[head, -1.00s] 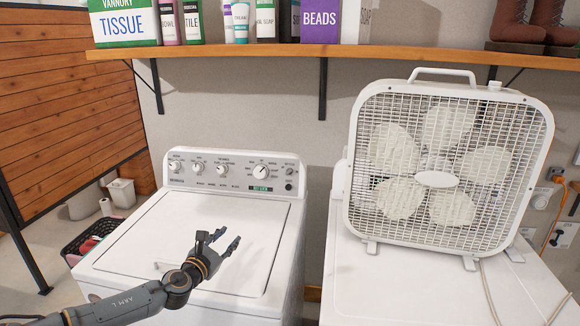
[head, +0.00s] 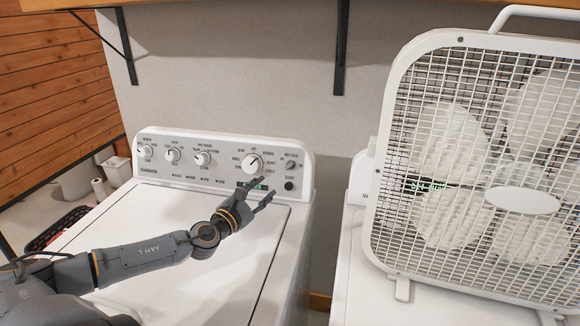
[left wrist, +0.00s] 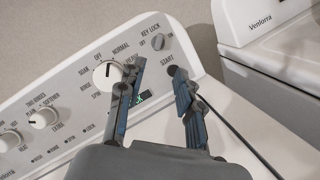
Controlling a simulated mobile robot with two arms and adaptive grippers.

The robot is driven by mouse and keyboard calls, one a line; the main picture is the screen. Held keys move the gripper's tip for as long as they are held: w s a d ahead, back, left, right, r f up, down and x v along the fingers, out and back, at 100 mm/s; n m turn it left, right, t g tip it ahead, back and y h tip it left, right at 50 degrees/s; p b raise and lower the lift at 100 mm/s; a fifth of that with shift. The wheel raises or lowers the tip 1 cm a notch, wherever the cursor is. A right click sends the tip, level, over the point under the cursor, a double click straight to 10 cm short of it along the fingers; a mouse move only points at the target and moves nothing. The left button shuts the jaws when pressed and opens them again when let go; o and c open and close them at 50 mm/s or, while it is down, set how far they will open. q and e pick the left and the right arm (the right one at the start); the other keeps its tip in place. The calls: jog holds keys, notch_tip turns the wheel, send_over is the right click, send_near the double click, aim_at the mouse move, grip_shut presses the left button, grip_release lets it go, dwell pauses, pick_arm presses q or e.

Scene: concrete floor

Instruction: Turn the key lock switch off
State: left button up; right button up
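The key lock switch (head: 291,165) is a small grey knob at the right end of the washer's control panel (head: 222,174). In the left wrist view the switch (left wrist: 158,42) sits beside the words "KEY LOCK", above a dark START button (left wrist: 170,70). My left gripper (head: 262,190) is in front of the panel, below and left of the switch. In the left wrist view its fingers (left wrist: 158,70) are spread apart with nothing between them, and the switch shows just beyond their tips. I cannot tell whether a finger touches the panel. My right gripper is not in view.
A large white dial (head: 251,163) is just left of the switch, with smaller knobs further left. A white box fan (head: 400,130) stands on the machine to the right (head: 350,260). A wooden shelf (head: 400,5) runs above. The washer lid (head: 160,215) is bare under my arm.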

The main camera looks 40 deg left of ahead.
pick_arm(q)
jog(key=w, duration=0.1)
send_near(290, 166)
jog(key=x, duration=0.6)
jog(key=shift+w+a+p, duration=0.1)
jog(key=shift+w+p, duration=0.3)
jog(key=shift+w, duration=0.7)
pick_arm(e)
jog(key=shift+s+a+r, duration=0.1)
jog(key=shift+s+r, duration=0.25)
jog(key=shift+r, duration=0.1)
pick_arm(q)
jog(key=shift+a, duration=0.1)
grip_shut()
